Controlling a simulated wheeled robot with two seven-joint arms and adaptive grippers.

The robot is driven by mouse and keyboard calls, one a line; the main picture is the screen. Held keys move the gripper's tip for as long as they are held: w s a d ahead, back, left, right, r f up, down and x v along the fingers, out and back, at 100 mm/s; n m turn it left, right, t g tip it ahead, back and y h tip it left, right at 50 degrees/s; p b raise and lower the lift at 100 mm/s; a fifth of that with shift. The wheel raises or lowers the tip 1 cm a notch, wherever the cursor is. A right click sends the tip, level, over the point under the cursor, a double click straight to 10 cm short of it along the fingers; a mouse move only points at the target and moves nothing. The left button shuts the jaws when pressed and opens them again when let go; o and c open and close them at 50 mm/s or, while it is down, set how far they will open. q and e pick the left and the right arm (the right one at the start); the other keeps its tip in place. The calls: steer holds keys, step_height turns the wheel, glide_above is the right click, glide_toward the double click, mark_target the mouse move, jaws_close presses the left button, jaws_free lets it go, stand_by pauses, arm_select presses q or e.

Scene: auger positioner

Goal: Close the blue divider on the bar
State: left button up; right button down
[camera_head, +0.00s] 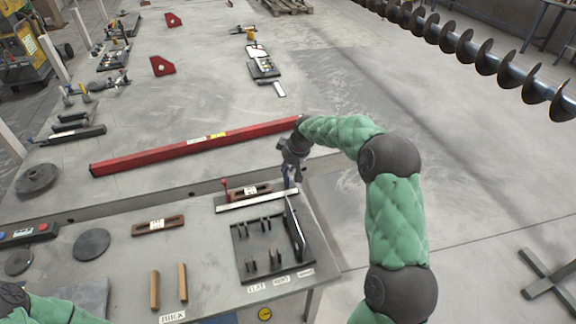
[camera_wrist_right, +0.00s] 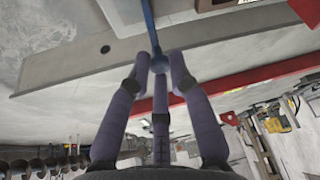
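The blue divider (camera_head: 286,176) stands at the right end of the pale bar (camera_head: 262,202) on the bench. In the wrist view its blue lever (camera_wrist_right: 149,22) ends in a round knob (camera_wrist_right: 158,64). My right gripper (camera_head: 289,163) is over this end of the bar. In the wrist view its purple fingers (camera_wrist_right: 160,66) close in on both sides of the knob and appear to touch it. The bar's far end is hidden in that view. My left arm shows only at the bottom left of the head view; its gripper is out of view.
A red divider (camera_head: 225,188) stands near the bar's left end. A dark slotted tray (camera_head: 243,263) sits in front of the bar. A long red beam (camera_head: 155,158) lies behind. Two wooden strips (camera_head: 155,289) and a grey disc (camera_head: 92,244) lie to the left.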

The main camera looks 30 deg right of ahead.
steer(key=w+a+p, duration=0.1)
steer(key=a, duration=0.5)
steer(key=shift+w, duration=0.25)
steer(key=c, duration=1.1)
jaws_free()
steer(key=shift+c, duration=0.2)
steer(key=v, duration=1.2)
steer(key=shift+p, duration=0.3)
